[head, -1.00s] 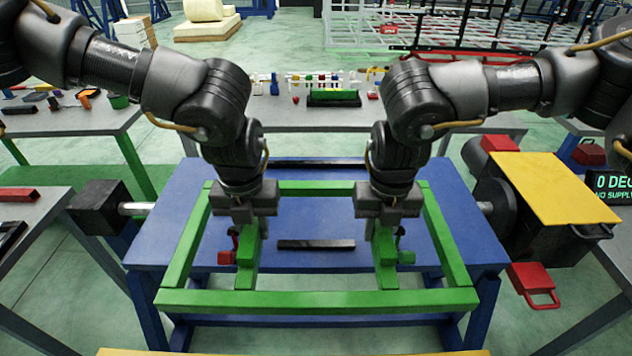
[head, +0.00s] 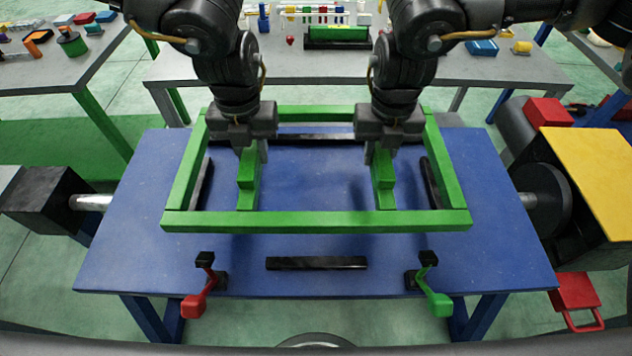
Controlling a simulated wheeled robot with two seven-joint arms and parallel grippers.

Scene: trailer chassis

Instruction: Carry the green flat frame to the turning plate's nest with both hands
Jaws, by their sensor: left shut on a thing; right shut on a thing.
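The green flat frame (head: 315,222) is held level above the blue turning plate (head: 330,280). My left gripper (head: 246,150) is shut on the frame's left inner bar, and my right gripper (head: 380,155) is shut on its right inner bar. On the plate, black strips mark the nest: a front strip (head: 316,263), a back strip (head: 300,138), a left strip (head: 203,184) and a right strip (head: 431,183). The frame's front bar hangs behind the front strip in the picture. A shadow under the frame suggests a gap; its height is hard to tell.
A red-handled clamp (head: 199,290) and a green-handled clamp (head: 432,290) stand at the plate's front edge. A black block (head: 45,200) with a shaft is at left, and a dark disc (head: 542,200) at right. A grey table (head: 340,70) with small parts stands behind.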

